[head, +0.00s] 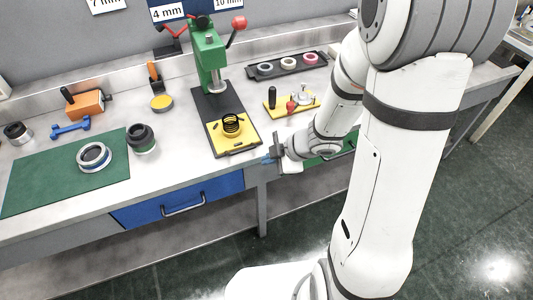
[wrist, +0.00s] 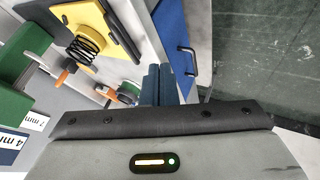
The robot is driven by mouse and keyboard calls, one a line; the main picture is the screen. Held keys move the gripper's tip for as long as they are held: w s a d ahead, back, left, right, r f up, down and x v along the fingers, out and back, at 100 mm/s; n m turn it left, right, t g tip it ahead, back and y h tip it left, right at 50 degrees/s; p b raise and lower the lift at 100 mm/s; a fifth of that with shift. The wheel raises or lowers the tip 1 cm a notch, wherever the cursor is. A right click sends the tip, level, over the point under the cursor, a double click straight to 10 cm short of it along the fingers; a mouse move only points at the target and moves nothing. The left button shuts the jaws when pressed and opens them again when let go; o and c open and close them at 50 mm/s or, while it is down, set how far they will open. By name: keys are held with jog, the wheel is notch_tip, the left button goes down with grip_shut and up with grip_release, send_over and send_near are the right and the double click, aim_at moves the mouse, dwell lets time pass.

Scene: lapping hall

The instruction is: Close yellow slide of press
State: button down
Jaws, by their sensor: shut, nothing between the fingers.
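The green press (head: 208,60) stands at the back of the bench on a long black base (head: 213,102). Its yellow slide (head: 229,138) lies at the front end of that base, out from under the ram, near the bench's front edge. A black spring (head: 232,124) stands on the slide. In the wrist view, the slide (wrist: 78,22) is at upper left, with a dark bar (wrist: 122,32) along its front. My gripper (head: 267,160) is just off the slide's front right, apart from it. Its blue fingers (wrist: 156,84) are together and empty.
A yellow fixture (head: 291,103) with a black handle and red knob stands right of the press. Behind it is a dark tray (head: 287,66) of rings. A dark cup (head: 142,139) and a green mat (head: 60,180) lie left. Below is a blue drawer (head: 150,209) with a protruding handle.

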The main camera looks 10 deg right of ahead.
jog(key=shift+w+a+f+b, duration=0.15)
jog(key=shift+w+a+f, duration=0.7)
jog(key=shift+w, duration=0.25)
jog(key=shift+w+a+f+b, duration=0.2)
jog(key=shift+w+a+f, duration=0.7)
jog(key=shift+w, duration=0.2)
jog(key=shift+w+a+f+b, duration=0.15)
jog(key=shift+w+a+f, duration=0.7)
jog(key=shift+w, duration=0.25)
jog(key=shift+w, duration=0.1)
